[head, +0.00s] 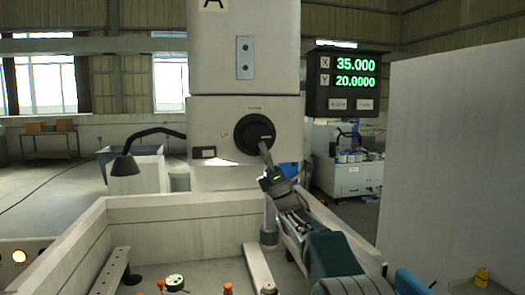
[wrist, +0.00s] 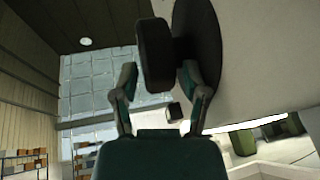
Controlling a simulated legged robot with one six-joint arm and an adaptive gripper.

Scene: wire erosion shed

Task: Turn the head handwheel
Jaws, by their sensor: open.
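The head handwheel (head: 256,136) is a round black disc on the front of the pale machine head, and it also shows as a dark disc in the wrist view (wrist: 205,45). A dark rounded grip (wrist: 155,55) stands out from it. My gripper (wrist: 159,78) is open, with one fingertip on each side of the lower part of this grip. Whether the fingertips touch it I cannot tell. In the head view my gripper (head: 267,163) reaches up from the lower right to just below the handwheel, and its fingers are hard to make out.
A pale-walled tank (head: 170,215) lies below the head. A black lamp (head: 125,166) hangs at the left. A large pale panel (head: 455,150) fills the right side.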

